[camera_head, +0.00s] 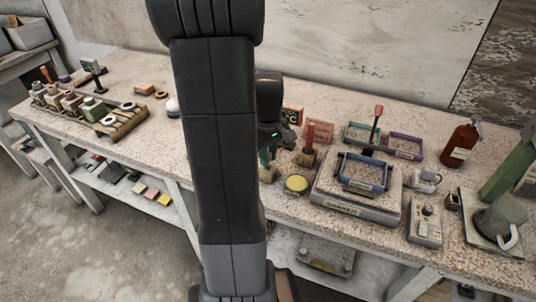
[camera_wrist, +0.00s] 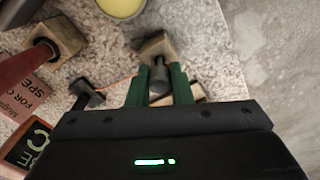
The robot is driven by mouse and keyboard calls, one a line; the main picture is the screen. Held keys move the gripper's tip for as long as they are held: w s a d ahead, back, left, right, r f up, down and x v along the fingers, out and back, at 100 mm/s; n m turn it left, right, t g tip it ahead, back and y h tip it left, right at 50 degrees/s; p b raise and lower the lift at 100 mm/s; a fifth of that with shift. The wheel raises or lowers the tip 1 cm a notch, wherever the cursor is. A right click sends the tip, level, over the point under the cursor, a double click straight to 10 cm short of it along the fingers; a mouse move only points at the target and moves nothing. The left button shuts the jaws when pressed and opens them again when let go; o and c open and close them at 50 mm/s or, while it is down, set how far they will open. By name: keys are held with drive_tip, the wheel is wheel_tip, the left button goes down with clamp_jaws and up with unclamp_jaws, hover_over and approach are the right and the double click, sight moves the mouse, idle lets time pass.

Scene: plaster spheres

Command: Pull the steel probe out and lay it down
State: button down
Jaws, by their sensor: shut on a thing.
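My gripper (camera_wrist: 161,76) is shut on a grey metal piece, which looks like the steel probe (camera_wrist: 158,88), between its green fingers in the wrist view. A wooden block (camera_wrist: 155,45) sits just beyond the fingertips. I cannot tell whether the probe's end is still inside the block. In the head view my gripper (camera_head: 266,154) is low over the bench (camera_head: 150,150), behind my arm, and the probe cannot be made out there. The block (camera_head: 268,174) shows partly below the fingers.
A red-handled tool in a wooden block (camera_head: 307,157) and a yellow disc (camera_head: 296,183) are close on the right. A scale (camera_head: 355,208) with a blue tray (camera_head: 363,185) stands farther right. A brown bottle (camera_head: 461,147) is beyond. The bench edge is near.

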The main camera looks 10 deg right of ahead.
drive_tip(key=shift+f+b, duration=0.45)
drive_tip(key=shift+f, duration=0.3)
drive_tip(key=c, duration=1.2)
unclamp_jaws()
drive_tip(key=shift+r, duration=0.2)
drive_tip(key=shift+r+p, duration=1.7)
drive_tip(key=shift+r, duration=0.2)
